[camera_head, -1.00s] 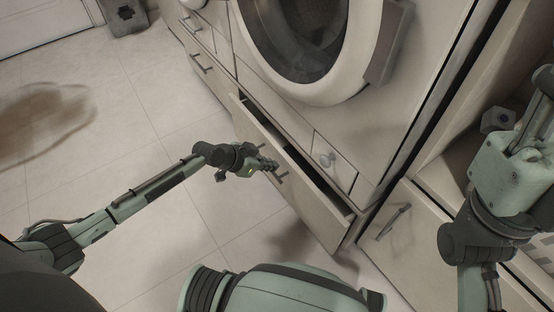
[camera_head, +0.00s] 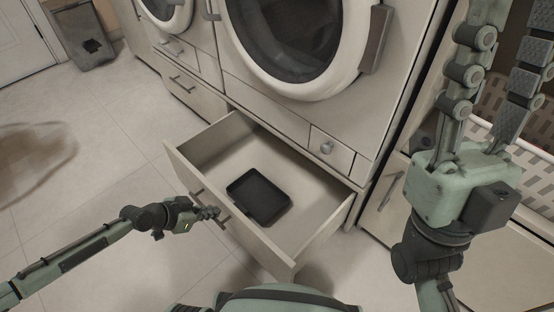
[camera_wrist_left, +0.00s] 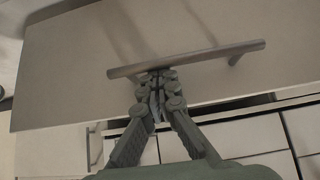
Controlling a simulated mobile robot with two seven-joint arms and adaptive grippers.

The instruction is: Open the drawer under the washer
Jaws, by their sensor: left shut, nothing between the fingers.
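The drawer (camera_head: 222,148) under the washer (camera_head: 300,40) is pulled well out, and its inside shows. A black tray (camera_head: 259,196) lies on the drawer floor. The drawer's bar handle (camera_head: 222,219) is on its front panel; in the left wrist view the handle (camera_wrist_left: 205,55) crosses the panel. My left gripper (camera_head: 213,213) is at the handle, fingers shut with nothing between them; in the left wrist view the fingertips (camera_wrist_left: 157,76) meet at the bar, and I cannot tell whether they hook it. My right gripper (camera_head: 490,75) is raised at the right, its two fingers spread apart and empty.
A closed cabinet door with a handle (camera_head: 391,188) stands right of the drawer. A perforated light basket (camera_head: 530,125) is behind my right gripper. A grey bin (camera_head: 82,35) stands at the far left. A blurred brown shape (camera_head: 32,158) is at the left. The tiled floor before the drawer is clear.

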